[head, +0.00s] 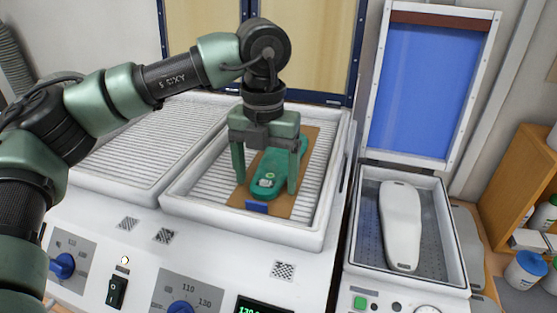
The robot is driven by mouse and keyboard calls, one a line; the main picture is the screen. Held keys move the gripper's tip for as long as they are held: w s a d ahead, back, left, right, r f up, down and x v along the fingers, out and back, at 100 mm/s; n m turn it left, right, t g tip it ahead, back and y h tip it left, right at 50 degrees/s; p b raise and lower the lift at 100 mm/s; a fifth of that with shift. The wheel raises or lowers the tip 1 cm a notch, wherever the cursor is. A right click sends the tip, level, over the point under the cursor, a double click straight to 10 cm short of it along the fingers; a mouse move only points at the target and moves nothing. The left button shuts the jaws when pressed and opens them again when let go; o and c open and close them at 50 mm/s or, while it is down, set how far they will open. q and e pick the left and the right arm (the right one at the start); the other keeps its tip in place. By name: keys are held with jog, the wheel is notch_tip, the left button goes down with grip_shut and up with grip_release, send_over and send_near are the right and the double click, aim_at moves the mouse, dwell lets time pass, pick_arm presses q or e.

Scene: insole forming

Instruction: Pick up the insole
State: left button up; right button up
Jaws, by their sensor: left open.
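The green insole (264,184) lies on a brown board (304,190) in the right-hand ribbed tray of the white heating machine. A small pale patch shows near its front end. My left gripper (266,182) points down over the insole, open, with one finger on each side of it. I cannot tell whether the fingers touch the insole or the board. My right gripper does not show.
A white foot-shaped form (401,225) stands in the press tray at the right, under a raised blue lid (424,85). The left ribbed tray (150,150) is empty. Knobs and a switch line the machine's front. A wooden shelf (505,190) with bottles stands far right.

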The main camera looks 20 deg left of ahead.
pick_arm(q)
jog(key=c, duration=1.5)
jog(key=shift+r, duration=0.15)
notch_tip(320, 180, up, 20)
jog(key=shift+f, duration=0.1)
notch_tip(320, 180, up, 5)
jog(key=p, duration=1.3)
